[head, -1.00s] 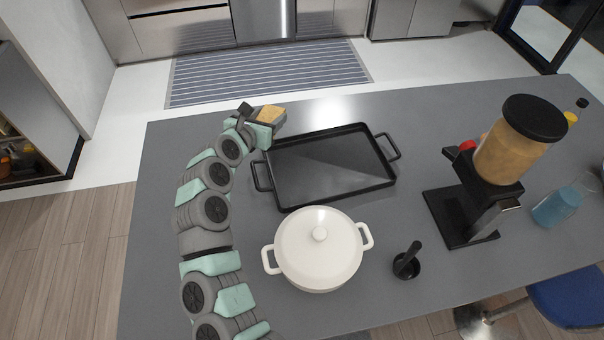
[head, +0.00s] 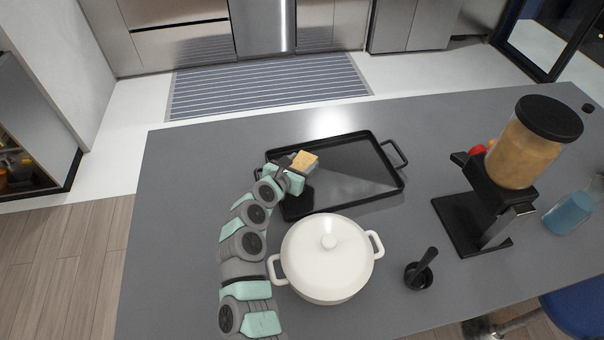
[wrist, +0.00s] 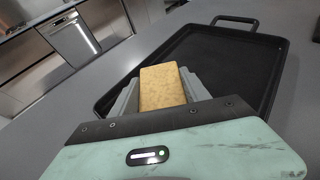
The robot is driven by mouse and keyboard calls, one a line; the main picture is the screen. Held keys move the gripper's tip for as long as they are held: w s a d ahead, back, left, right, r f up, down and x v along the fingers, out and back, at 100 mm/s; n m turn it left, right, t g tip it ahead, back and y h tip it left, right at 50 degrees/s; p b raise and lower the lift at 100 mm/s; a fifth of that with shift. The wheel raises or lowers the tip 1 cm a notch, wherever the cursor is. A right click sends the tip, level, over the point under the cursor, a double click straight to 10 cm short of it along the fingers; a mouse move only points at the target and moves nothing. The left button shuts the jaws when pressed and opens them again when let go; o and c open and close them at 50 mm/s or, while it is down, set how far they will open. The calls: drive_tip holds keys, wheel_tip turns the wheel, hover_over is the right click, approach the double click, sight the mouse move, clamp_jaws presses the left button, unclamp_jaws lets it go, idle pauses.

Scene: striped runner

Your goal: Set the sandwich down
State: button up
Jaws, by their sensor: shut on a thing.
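The sandwich (head: 304,160) is a tan, bread-coloured block. My gripper (head: 300,166) is shut on it, and in the wrist view the sandwich (wrist: 162,88) sits between the two grey fingers (wrist: 160,92). The black tray (head: 362,165) with raised rims and end handles lies on the grey counter, and it also fills much of the wrist view (wrist: 235,62). In the head view my gripper and the sandwich appear over the tray's left part. The wrist view does not clearly show how high the sandwich is above it. My arm hides the tray's left end.
A white lidded pot (head: 327,255) stands just in front of the tray. A black mortar with pestle (head: 419,271) and a dispenser with a jar (head: 500,185) stand to the right, with a blue-filled jug (head: 570,212) beyond. The counter's left side (head: 190,220) is clear.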

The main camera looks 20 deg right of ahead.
drive_tip(key=shift+f, duration=2.25)
drive_tip(key=shift+b, duration=0.3)
drive_tip(key=shift+f, duration=0.15)
drive_tip(key=o, duration=1.4)
drive_tip(key=shift+o, duration=0.2)
